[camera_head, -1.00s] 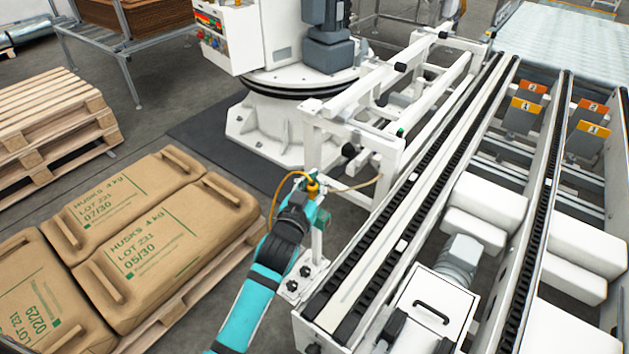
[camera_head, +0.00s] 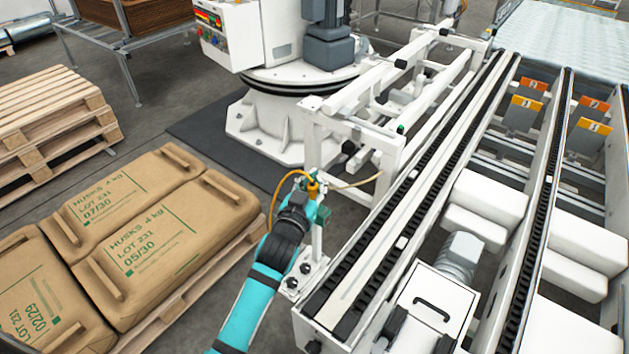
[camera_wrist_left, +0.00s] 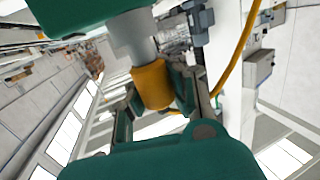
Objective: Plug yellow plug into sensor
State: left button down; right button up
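The yellow plug (camera_wrist_left: 152,85) shows in the left wrist view between the fingers of my left gripper (camera_wrist_left: 158,97), which looks shut on it. It also shows small in the head view (camera_head: 313,190), at the top of a white post beside the conveyor. A grey cylinder (camera_wrist_left: 131,37), which looks like the sensor, lies in line with the plug and meets its end; how deep the plug sits I cannot tell. In the head view my left gripper (camera_head: 312,208) is at the post, with its fingers partly hidden. My right gripper is out of view.
A yellow cable (camera_head: 272,205) loops left of the gripper. A thin tan cable (camera_head: 357,185) runs right to the white frame (camera_head: 390,150). Brown sacks (camera_head: 150,250) lie on a pallet at left, with bare floor between.

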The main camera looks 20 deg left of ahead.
pick_arm(q)
jog(key=shift+f+b, duration=0.45)
jog(key=shift+f, duration=0.5)
dwell(0.6)
jog(key=c, duration=1.3)
grip_release()
jog(key=shift+c, duration=0.2)
jog(key=shift+r, duration=0.1)
jog(key=s, duration=1.2)
jog(key=shift+a+r, duration=0.2)
jog(key=shift+r, duration=0.2)
